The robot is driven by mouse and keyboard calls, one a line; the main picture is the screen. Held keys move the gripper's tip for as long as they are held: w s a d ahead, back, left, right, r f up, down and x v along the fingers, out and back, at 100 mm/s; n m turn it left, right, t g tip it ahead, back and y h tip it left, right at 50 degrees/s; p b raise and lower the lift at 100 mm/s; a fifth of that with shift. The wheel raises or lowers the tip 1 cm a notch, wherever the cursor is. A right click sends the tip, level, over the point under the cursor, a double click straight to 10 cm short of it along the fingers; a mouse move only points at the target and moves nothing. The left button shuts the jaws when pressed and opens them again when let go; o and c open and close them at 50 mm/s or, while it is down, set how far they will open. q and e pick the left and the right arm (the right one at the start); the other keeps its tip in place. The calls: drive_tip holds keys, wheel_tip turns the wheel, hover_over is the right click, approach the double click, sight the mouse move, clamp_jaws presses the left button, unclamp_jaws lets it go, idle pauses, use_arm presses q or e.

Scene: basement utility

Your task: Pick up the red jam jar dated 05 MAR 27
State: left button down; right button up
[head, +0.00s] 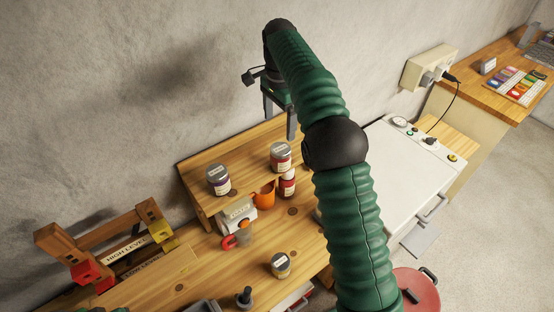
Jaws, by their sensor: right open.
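A jar with a grey lid and red contents (280,157) stands upright on the raised wooden shelf, towards its right end. A second jar with a grey lid and dark purple contents (218,180) stands further left on the same shelf. Another grey-lidded jar (281,265), with a pale yellowish label, stands on the bench below. The lid dates are too small to read. My right gripper (279,126) is open and empty, with its fingers pointing down, above and behind the red jar in the picture. My left gripper is not in view.
Under the shelf edge (207,211) are a red bottle (288,184), an orange mug (264,195) and a white box (240,219). A wooden frame with red and yellow blocks (110,245) stands left. A white appliance (385,165) stands right. The wall is close behind.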

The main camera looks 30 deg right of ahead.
sight(282, 149)
drive_tip(key=f, duration=0.3)
drive_tip(key=shift+s+a, duration=0.2)
drive_tip(key=shift+a, duration=0.05)
drive_tip(key=f, duration=0.3)
drive_tip(key=d+f+p, duration=0.1)
drive_tip(key=f, duration=0.4)
drive_tip(key=shift+w+d+f, duration=0.2)
drive_tip(key=shift+d+f, duration=0.1)
drive_tip(key=shift+f, duration=0.1)
drive_tip(key=f+p, duration=0.2)
drive_tip(key=f, duration=0.1)
drive_tip(key=f+p, duration=0.1)
drive_tip(key=shift+w+a+f+p, duration=0.2)
drive_tip(key=shift+w+f+p, duration=0.05)
drive_tip(key=shift+p, duration=0.1)
drive_tip(key=shift+w+f, duration=0.1)
drive_tip(key=shift+f, duration=0.2)
drive_tip(key=shift+d, duration=0.3)
drive_tip(key=c, duration=0.8)
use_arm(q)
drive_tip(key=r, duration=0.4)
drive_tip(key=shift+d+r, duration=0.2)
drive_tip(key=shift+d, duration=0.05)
use_arm(e)
drive_tip(key=shift+a, duration=0.15)
clamp_jaws()
